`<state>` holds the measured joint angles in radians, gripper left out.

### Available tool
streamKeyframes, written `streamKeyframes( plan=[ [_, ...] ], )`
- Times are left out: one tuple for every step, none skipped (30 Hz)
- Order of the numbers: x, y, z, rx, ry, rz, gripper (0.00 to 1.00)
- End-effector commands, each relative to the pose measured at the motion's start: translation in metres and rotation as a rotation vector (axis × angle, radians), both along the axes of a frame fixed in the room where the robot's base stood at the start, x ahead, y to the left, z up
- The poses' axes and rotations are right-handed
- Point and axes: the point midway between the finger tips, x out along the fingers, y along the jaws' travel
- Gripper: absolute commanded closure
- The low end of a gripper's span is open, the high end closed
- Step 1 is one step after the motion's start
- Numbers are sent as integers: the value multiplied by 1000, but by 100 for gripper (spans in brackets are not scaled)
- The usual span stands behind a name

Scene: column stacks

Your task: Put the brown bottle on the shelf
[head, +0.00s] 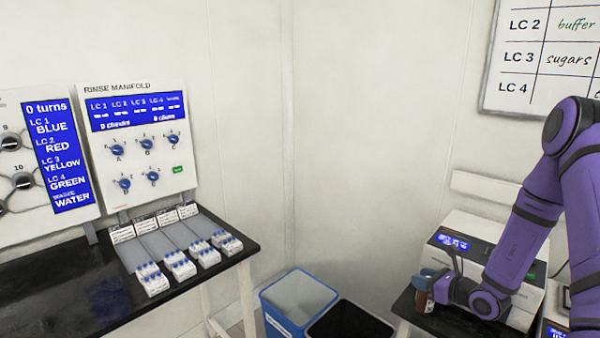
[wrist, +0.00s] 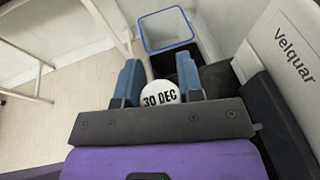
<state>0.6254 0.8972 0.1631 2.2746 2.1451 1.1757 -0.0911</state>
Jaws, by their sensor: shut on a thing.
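The brown bottle (head: 422,303) is at the right in the head view, at the near left corner of a black bench top. My gripper (head: 428,284) is shut on it, with the blue fingers around its upper part. In the wrist view the bottle's white cap (wrist: 160,94), marked "30 DEC", sits between the two blue fingers of my gripper (wrist: 160,88). The bottle looks upright; I cannot tell whether it touches the bench. No shelf is clearly identifiable; a pale ledge or panel (head: 487,187) is on the wall above the instrument.
A white instrument (head: 470,243) with a blue screen stands behind my gripper. A blue-rimmed bin (head: 298,293) and a black bin (head: 350,322) stand left of the bench. A black table (head: 70,305) with white blocks is at the left, below the rinse manifold (head: 140,150).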

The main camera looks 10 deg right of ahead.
Motion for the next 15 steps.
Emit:
streamKeyframes(
  plan=[
    [14, 23, 3, 1, -3, 7, 100],
    [20, 34, 4, 0, -2, 6, 100],
    [28, 48, 6, 1, -3, 3, 100],
    [33, 58, 7, 1, -2, 2, 100],
    [37, 67, 7, 0, -1, 2, 100],
    [42, 78, 9, 0, -1, 0, 100],
    [45, 85, 9, 0, -1, 0, 100],
    [47, 91, 10, 0, -1, -2, 100],
    [50, 98, 11, 0, -1, -2, 100],
    [52, 102, 11, 0, -1, -4, 100],
    [53, 105, 12, 0, -1, -3, 100],
    [54, 108, 13, -2, -1, -6, 100],
    [55, 110, 14, -3, 0, -8, 100],
    [57, 111, 16, -4, -1, -10, 100],
    [58, 112, 20, -6, -1, -14, 100]
  ],
)
